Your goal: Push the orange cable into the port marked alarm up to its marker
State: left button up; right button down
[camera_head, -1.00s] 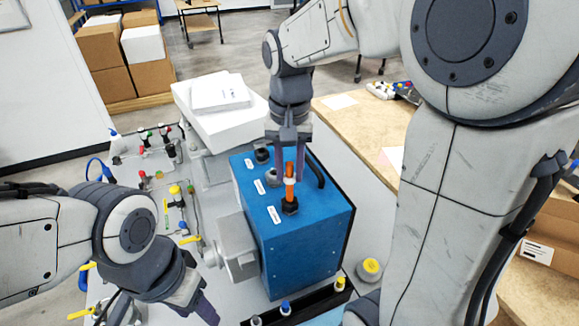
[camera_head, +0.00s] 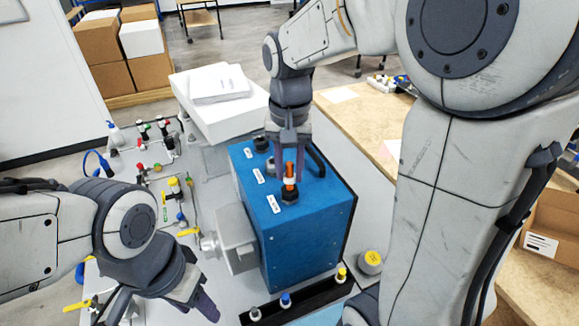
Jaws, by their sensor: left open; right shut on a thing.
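The orange cable (camera_head: 290,170) stands upright at the black front port (camera_head: 290,195) on top of the blue box (camera_head: 300,235). A white band, its marker (camera_head: 289,181), sits just above the port, with a short bit of orange between them. My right gripper (camera_head: 289,172) comes down from above and is shut on the cable; its fingers partly hide the top. Two other dark ports (camera_head: 262,143) stand further back. White labels (camera_head: 273,203) lie beside the ports, but their text is too small to read. My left gripper (camera_head: 198,304) is open and empty at the lower left, away from the box.
A black handle (camera_head: 316,160) arches beside the ports. A grey motor-like housing (camera_head: 236,236) juts from the box's left side. Valves and tubing (camera_head: 165,185) fill the panel at left. A white box (camera_head: 222,115) stands behind. Several capped bottles (camera_head: 286,299) stand in front.

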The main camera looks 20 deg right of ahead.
jog(key=shift+f+b, duration=0.5)
jog(key=shift+f, duration=0.3)
jog(key=c, duration=0.5)
grip_release()
jog(key=shift+r, duration=0.2)
notch_tip(320, 180, up, 7)
jog(key=p, duration=0.7)
jog(key=shift+f, duration=0.15)
